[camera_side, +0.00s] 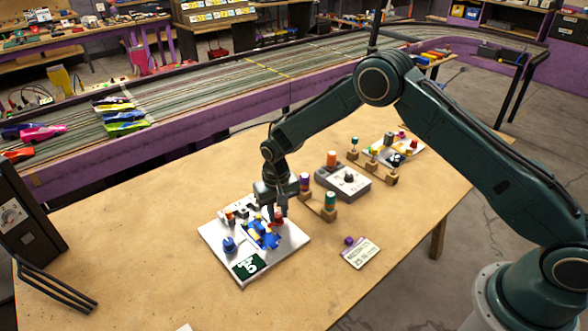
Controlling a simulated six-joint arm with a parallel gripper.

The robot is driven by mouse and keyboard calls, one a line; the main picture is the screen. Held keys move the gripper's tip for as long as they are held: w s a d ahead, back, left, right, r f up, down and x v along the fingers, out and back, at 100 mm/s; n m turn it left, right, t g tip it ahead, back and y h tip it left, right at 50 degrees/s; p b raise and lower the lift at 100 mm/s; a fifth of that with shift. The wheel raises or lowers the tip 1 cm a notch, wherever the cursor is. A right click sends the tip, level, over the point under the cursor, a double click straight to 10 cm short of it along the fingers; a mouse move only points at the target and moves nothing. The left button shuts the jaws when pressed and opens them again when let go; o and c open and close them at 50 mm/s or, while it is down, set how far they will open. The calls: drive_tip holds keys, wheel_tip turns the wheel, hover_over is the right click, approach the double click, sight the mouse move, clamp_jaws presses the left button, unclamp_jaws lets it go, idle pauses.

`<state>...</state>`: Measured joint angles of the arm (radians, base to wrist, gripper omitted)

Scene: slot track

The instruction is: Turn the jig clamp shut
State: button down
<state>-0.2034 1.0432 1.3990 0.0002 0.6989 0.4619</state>
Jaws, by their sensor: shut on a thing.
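The jig is a pale flat plate (291,243) on the table, with a green label (249,265) at its front corner. A blue and yellow piece (262,234) sits in its middle. A blue knob (229,244) stands upright on its left side. A red knob (279,219) stands toward its right side and looks like the clamp's handle. My gripper (279,212) points down over the jig and is shut on the red knob. The fingers hide part of the knob, and its turn angle is too small to tell.
Wooden blocks with colored spools (329,206) and a grey box with a black dial (347,183) stand close behind right of the jig. A printed card (360,253) lies to the right. The front of the table (170,285) is clear.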

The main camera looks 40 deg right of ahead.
sight(278, 215)
idle(0.4)
drive_tip(key=c, duration=1.2)
unclamp_jaws()
drive_tip(key=shift+r, duration=0.15)
wheel_tip(278, 215, up, 14)
drive_tip(key=shift+f, duration=0.25)
